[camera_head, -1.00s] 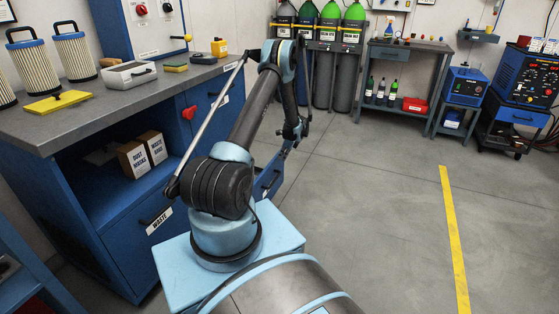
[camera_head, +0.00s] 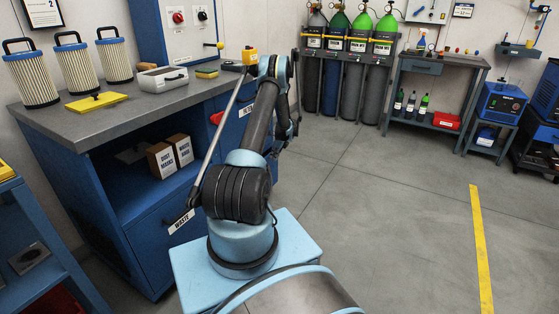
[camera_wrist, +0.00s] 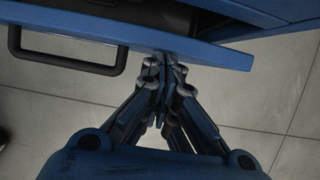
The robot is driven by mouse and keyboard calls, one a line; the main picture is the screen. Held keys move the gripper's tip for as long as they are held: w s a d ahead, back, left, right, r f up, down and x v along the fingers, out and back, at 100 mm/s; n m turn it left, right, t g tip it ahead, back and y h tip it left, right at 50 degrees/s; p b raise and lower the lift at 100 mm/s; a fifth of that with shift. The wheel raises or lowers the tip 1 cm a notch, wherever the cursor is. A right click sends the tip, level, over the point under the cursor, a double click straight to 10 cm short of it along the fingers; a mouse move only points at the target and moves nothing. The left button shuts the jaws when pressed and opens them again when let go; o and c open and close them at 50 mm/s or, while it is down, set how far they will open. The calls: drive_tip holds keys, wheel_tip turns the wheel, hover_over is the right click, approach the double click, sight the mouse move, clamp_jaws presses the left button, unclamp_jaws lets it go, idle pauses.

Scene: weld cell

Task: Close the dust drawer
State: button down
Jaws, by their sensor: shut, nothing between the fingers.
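In the wrist view a blue drawer front (camera_wrist: 205,49) crosses the top of the picture, seen from above. It has a black bar handle (camera_wrist: 70,62) at left and stands out from the blue bench body. No label shows there, so I cannot confirm that it is the dust drawer. My gripper (camera_wrist: 166,60) is shut and empty, with its tips at the drawer front, right of the handle. Whether they touch it is unclear. In the head view my arm hides most of the drawer area and the fingertips.
The blue workbench (camera_head: 110,122) holds filter cartridges (camera_head: 73,62), a yellow tray (camera_head: 96,101) and a white box (camera_head: 162,80). A lower front is labelled WASTE (camera_head: 181,221). Gas cylinders (camera_head: 350,75) stand at the back. The floor (camera_head: 390,200) to the right is clear.

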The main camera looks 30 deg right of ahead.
drive_tip(key=shift+w+a, duration=0.2)
drive_tip(key=shift+w, duration=0.15)
